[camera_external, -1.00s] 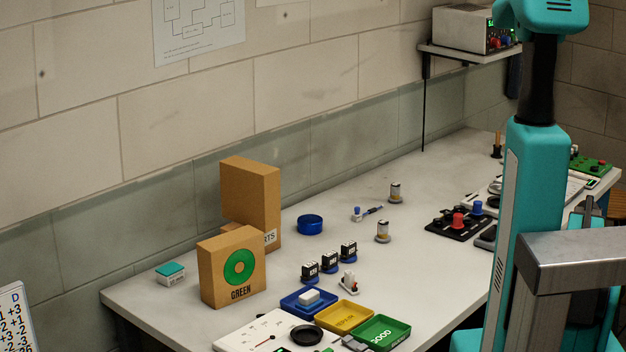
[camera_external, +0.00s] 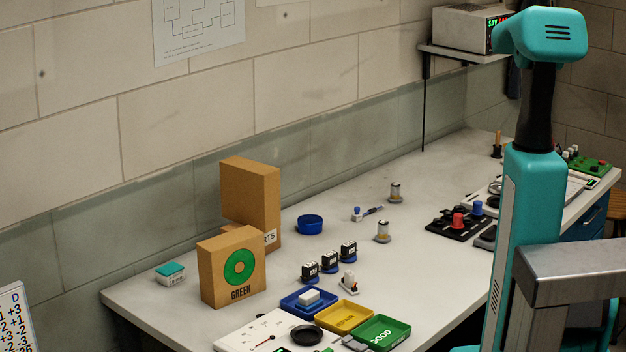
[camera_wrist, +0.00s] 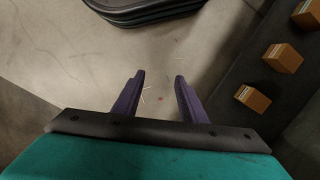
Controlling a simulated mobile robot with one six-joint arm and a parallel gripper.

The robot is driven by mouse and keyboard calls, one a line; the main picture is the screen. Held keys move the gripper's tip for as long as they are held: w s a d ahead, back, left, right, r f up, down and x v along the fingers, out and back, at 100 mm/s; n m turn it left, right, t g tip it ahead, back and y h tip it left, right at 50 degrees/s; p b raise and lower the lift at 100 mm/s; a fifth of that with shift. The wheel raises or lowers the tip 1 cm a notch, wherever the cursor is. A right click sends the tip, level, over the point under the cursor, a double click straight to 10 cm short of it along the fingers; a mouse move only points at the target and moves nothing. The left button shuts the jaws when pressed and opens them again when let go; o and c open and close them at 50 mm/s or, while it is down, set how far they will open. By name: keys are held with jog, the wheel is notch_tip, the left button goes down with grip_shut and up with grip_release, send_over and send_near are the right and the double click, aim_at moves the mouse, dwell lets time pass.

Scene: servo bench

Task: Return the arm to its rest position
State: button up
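My gripper (camera_wrist: 158,90) shows in the wrist view with its two dark fingers apart and nothing between them. It points down at a bare grey floor (camera_wrist: 140,52). In the external view my teal arm stands at the right, in front of the bench; the gripper itself is not visible there.
The bench (camera_external: 340,205) carries a green-marked cardboard box (camera_external: 232,268), a blue tray (camera_external: 295,305), a yellow tray (camera_external: 330,322) and a green tray (camera_external: 398,328). In the wrist view, a dark rounded object (camera_wrist: 145,14) lies at the top, and small brown boxes (camera_wrist: 283,57) sit at the right.

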jog(key=s+a+f+n+g, duration=0.1)
jog(key=s+a+f+n, duration=0.1)
jog(key=s, duration=0.5)
jog(key=s+a+f+n+g+h, duration=0.1)
jog(key=s+a, duration=0.3)
jog(key=s, duration=0.4)
jog(key=shift+a+f+n+g+b, duration=0.4)
jog(key=shift+f+n+g, duration=0.3)
jog(key=shift+f, duration=0.2)
jog(key=shift+s, duration=0.1)
